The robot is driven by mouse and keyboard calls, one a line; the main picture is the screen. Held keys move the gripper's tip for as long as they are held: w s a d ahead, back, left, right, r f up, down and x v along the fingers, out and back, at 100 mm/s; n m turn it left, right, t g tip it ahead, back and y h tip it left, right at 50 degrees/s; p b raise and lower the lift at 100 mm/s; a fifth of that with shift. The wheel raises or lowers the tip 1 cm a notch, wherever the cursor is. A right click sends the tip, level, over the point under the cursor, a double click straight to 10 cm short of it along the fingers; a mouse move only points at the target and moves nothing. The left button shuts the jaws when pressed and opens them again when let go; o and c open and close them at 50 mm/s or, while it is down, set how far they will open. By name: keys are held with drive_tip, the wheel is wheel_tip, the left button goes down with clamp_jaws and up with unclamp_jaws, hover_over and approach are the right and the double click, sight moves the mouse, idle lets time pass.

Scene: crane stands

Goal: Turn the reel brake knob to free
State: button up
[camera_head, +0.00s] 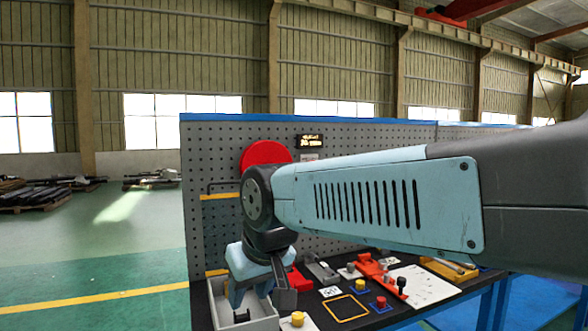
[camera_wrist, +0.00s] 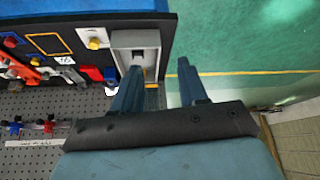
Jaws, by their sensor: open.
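My gripper (camera_head: 250,300) points down at the near left end of the bench, over a grey open tray (camera_head: 275,324). In the wrist view my gripper (camera_wrist: 158,76) has its two fingers apart with nothing between them, and the tray (camera_wrist: 117,48) lies beyond them. A red disc (camera_head: 264,152) stands against the pegboard, its lower part hidden behind my arm. I cannot tell which part is the reel brake knob; it may be hidden by my arm.
The bench holds a yellow knob (camera_head: 298,319), a red knob on a blue base (camera_head: 381,303), a yellow square outline (camera_head: 345,307) and red fittings (camera_head: 372,267). The pegboard (camera_head: 215,150) rises behind. Open green floor (camera_head: 110,255) lies to the left.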

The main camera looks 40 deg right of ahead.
drive_tip(key=shift+o, duration=2)
drive_tip(key=w+d+r+m+t+h, duration=0.1)
drive_tip(key=w+d+r+t, duration=0.1)
drive_tip(key=w+d, duration=0.3)
drive_tip(key=w+d+r+m+t+h, duration=0.1)
drive_tip(key=w+d+r+m+t, duration=0.1)
drive_tip(key=w, duration=0.9)
drive_tip(key=d+r, duration=0.1)
drive_tip(key=d, duration=0.1)
drive_tip(key=shift+w+d+r+h, duration=0.3)
drive_tip(key=shift+w+d+r, duration=0.05)
drive_tip(key=shift+d, duration=0.05)
drive_tip(key=w+d+r+m+t+h, duration=0.15)
drive_tip(key=w+d+t, duration=0.25)
drive_tip(key=w+d, duration=0.8)
drive_tip(key=w+d+r+m+t+h, duration=0.1)
drive_tip(key=w+d+r+t+h, duration=0.25)
drive_tip(key=w+d, duration=0.85)
drive_tip(key=s+d+f+t, duration=0.2)
drive_tip(key=s+d, duration=0.1)
drive_tip(key=d, duration=0.5)
drive_tip(key=s+d+f+t, duration=0.2)
drive_tip(key=d, duration=0.6)
drive_tip(key=x, duration=1.3)
drive_tip(key=shift+w, duration=0.3)
drive_tip(key=shift+r, duration=0.1)
drive_tip(key=shift+a, duration=0.1)
drive_tip(key=c, duration=1)
